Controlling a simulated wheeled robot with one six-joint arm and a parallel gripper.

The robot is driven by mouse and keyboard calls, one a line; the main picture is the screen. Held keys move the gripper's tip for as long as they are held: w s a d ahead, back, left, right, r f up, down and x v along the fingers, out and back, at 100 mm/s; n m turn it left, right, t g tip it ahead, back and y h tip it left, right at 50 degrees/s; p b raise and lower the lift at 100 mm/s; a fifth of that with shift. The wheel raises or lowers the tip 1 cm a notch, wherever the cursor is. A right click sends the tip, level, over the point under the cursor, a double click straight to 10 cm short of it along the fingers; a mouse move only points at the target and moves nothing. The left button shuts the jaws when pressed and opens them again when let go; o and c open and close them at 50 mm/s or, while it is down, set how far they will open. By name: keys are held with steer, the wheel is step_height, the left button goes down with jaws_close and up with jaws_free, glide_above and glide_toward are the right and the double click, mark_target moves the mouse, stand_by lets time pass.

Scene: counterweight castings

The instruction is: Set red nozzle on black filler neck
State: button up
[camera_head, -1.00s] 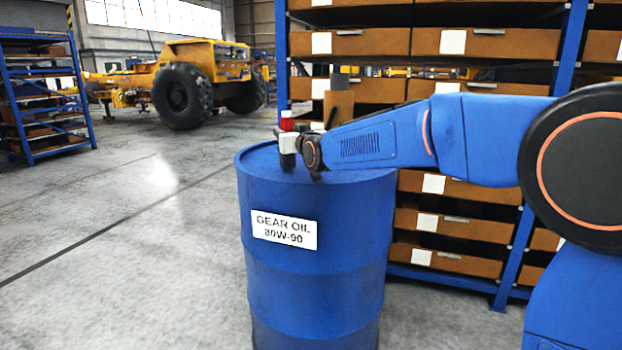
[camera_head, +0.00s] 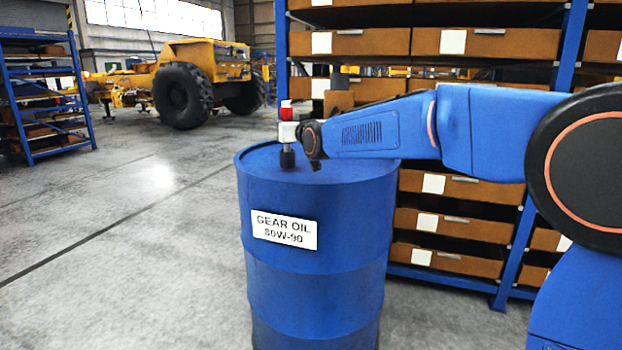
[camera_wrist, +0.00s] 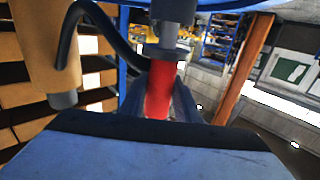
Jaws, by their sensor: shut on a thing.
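The red nozzle (camera_head: 286,107) stands upright in my gripper (camera_head: 288,131), above the blue drum's top. The gripper is shut on it. In the wrist view the red nozzle (camera_wrist: 160,90) sits between the two dark fingers, with a grey cylindrical part at its upper end. The black filler neck (camera_head: 287,158) rises from the drum top directly below the gripper in the head view. I cannot tell whether the nozzle's lower end touches the neck, as the gripper hides that part.
The blue drum (camera_head: 310,225) carries a gear oil label. Blue shelving with brown bins (camera_head: 470,95) stands behind it. A tan cylinder with a black hose (camera_wrist: 50,45) is close by in the wrist view. Open floor (camera_head: 130,250) lies to the left; a yellow vehicle (camera_head: 190,80) is far back.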

mark_target(288, 110)
steer(key=shift+r, duration=2.15)
steer(key=shift+s, duration=0.1)
